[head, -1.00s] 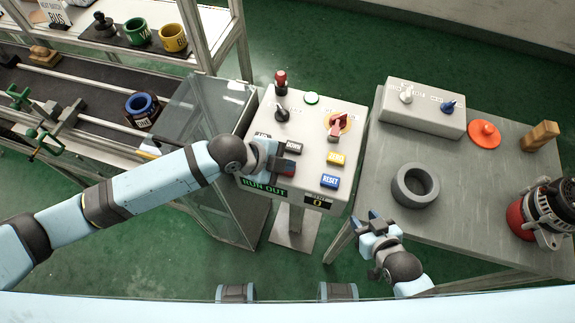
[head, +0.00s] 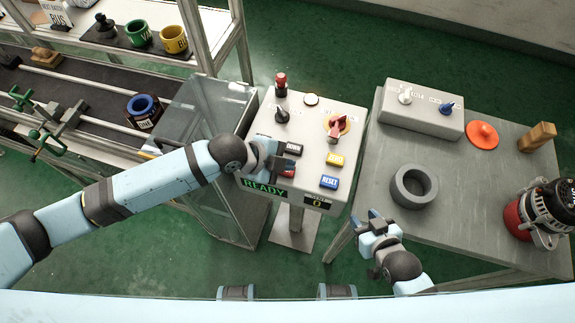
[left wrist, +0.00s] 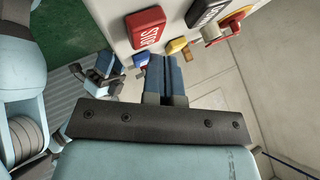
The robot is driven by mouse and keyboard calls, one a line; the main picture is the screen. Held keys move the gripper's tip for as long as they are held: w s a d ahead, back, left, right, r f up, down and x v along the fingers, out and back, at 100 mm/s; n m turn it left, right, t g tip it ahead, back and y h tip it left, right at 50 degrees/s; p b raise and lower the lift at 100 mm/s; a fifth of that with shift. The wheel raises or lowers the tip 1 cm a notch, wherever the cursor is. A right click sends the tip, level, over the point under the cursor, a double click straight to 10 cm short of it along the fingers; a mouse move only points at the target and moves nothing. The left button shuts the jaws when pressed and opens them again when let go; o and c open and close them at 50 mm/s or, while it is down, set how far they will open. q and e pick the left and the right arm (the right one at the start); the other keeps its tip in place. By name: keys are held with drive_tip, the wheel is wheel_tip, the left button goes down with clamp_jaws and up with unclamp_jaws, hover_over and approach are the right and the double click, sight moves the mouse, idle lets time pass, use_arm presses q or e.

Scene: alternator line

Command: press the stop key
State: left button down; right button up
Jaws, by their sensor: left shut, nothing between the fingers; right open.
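The control box (head: 262,128) stands in the middle of the head view, with several coloured keys on its sloping top. A red key (head: 288,172), which looks like the stop key, sits near its front edge, partly hidden by my left gripper (head: 290,162). In the left wrist view the red key (left wrist: 146,27) shows white lettering I cannot read surely. The shut, empty left fingers (left wrist: 165,60) are beside it there; I cannot tell whether they touch the box. The display (head: 264,189) reads READY. My right gripper (head: 375,217) is open and empty in front of the right table.
Near the red key are a black DOWN key (head: 292,149), yellow key (head: 335,159) and blue RESET key (head: 329,182). A red switch handle (head: 337,127) stands behind them. The right table (head: 380,180) holds a grey ring (head: 414,187). A clear-walled bin (head: 205,110) stands left.

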use_arm(q)
drive_tip(key=shift+r, duration=0.1)
wheel_tip(320, 180, up, 6)
drive_tip(key=p, duration=0.5)
idle(0.4)
idle(0.5)
